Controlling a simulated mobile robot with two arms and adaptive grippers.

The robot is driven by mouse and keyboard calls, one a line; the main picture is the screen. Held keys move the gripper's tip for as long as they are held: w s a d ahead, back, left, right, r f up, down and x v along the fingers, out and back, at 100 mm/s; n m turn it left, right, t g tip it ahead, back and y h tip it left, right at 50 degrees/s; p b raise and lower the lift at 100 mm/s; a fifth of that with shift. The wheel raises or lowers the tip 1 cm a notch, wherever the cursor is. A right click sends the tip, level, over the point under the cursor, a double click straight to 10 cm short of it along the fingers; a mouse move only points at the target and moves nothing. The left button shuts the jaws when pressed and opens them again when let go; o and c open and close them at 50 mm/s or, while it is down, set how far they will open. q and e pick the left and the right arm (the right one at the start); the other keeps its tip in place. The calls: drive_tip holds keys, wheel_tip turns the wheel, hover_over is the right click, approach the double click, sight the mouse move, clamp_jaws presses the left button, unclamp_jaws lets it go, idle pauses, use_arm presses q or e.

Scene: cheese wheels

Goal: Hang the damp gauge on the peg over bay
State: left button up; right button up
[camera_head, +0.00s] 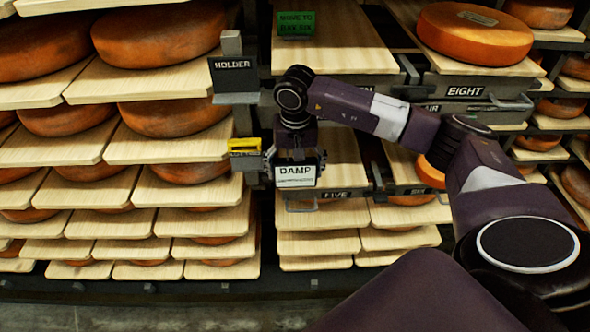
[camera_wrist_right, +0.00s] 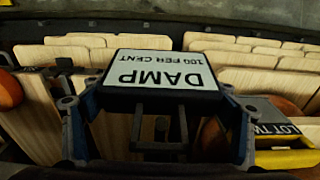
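The damp gauge (camera_head: 296,176) is a dark-framed box with a white face lettered DAMP. My right gripper (camera_head: 296,158) has a finger at each side of it and holds it in front of the shelves, above the FIVE label. In the right wrist view the gauge (camera_wrist_right: 158,75) sits between the two fingers (camera_wrist_right: 160,122), its face reading "100 PER CENT" and upside down in the picture. A grey bracket marked HOLDER (camera_head: 232,65) is on the upright up and left of the gauge. I cannot make out a peg. My left gripper is not in view.
A green card (camera_head: 296,24) at top centre has small lettering that seems to end in SIX. A yellow-topped lot tag (camera_head: 245,148) is close left of the gauge. Shelf labels read FIVE (camera_head: 337,194) and EIGHT (camera_head: 465,92). Cheese wheels (camera_head: 475,33) fill boards on both sides.

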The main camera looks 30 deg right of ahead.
drive_tip(key=o, duration=0.4)
drive_tip(key=shift+o, duration=0.2)
drive_tip(key=shift+r, duration=0.15)
drive_tip(key=r, duration=0.8)
drive_tip(key=s+r, duration=0.1)
drive_tip(key=r, duration=0.2)
drive_tip(key=shift+a+r, duration=0.3)
drive_tip(key=shift+r, duration=0.1)
